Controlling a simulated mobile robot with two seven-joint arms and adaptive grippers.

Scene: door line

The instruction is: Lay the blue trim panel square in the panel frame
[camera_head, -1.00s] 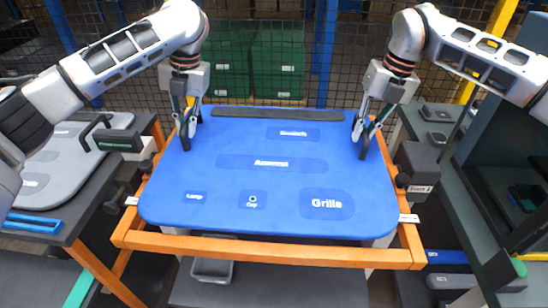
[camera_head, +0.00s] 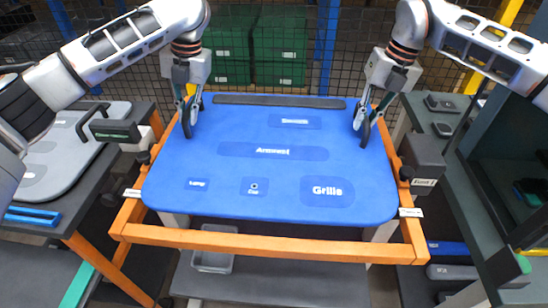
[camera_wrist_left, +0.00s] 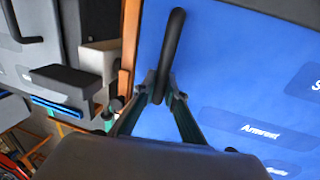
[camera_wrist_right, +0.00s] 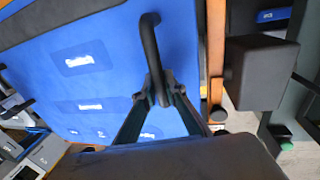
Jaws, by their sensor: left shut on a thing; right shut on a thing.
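The blue trim panel (camera_head: 272,175) lies flat above the orange panel frame (camera_head: 270,245). It bears printed labels such as Armrest and Grille. Its left and right edges run close along the side rails. A gap shows between its near edge and the front bar. I cannot tell whether it rests on the supports. My left gripper (camera_head: 190,118) is shut on a black handle (camera_wrist_left: 172,45) at the panel's far left. My right gripper (camera_head: 364,125) is shut on a matching handle (camera_wrist_right: 152,50) at the far right. The far frame bar is hidden.
Grey posts (camera_head: 175,219) show under the near corners. A grey bin (camera_head: 215,250) sits on a low shelf below. A dark block (camera_head: 424,158) stands right of the frame. A table with a grey panel (camera_head: 55,160) is at left. Green crates (camera_head: 280,50) stand behind mesh.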

